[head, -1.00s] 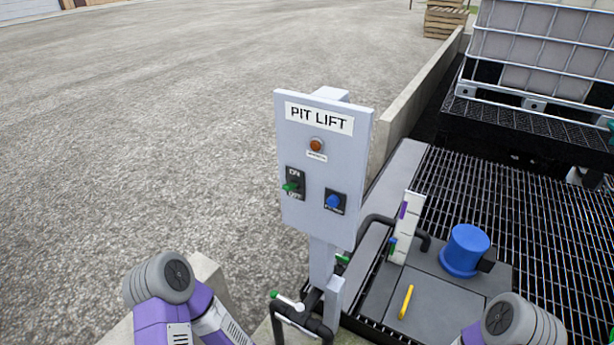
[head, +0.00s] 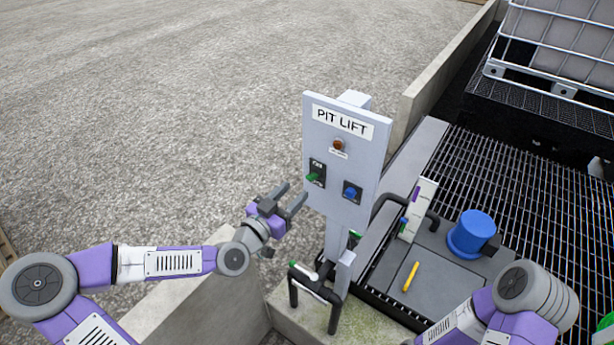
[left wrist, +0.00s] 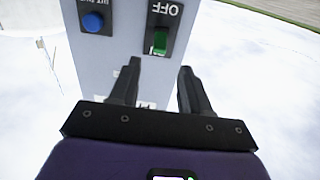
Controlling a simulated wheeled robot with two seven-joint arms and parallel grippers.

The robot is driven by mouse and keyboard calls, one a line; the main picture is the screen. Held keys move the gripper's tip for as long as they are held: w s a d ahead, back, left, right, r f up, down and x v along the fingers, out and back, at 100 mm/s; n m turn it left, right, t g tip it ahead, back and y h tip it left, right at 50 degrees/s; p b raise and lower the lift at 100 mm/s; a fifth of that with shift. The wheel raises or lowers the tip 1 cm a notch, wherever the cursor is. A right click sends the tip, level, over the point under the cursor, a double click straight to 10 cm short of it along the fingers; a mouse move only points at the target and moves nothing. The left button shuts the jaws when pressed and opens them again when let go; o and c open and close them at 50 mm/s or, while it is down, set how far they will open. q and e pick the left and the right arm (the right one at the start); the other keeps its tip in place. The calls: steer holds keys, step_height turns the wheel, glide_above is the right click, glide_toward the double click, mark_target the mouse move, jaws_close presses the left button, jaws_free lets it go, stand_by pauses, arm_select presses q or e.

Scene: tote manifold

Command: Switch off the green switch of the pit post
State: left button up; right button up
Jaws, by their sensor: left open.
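The pit post carries a pale grey panel (head: 330,200) labelled PIT LIFT. Its green switch (head: 313,177) sits on a black plate at the panel's left, with a blue knob (head: 351,192) to its right. My left gripper (head: 294,193) is open and empty, just left of the panel and slightly below the green switch. In the left wrist view the panel is upside down; the green switch (left wrist: 159,43) and its OFF label show just beyond the open fingers, apart from them. The switch's exact tilt is unclear. My right gripper is out of view.
A brown lamp (head: 338,144) is above the switch. Pipes with a white-handled valve (head: 303,271) stand at the post's foot. A blue cylinder (head: 472,234) and yellow handle (head: 411,276) are on the grey covers at right. A concrete kerb (head: 215,300) runs under my left arm.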

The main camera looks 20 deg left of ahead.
mark_target(308, 179)
arm_select(q)
steer(key=shift+b+x, duration=0.3)
steer(key=shift+x, duration=3.2)
steer(key=shift+f, duration=0.15)
jaws_close()
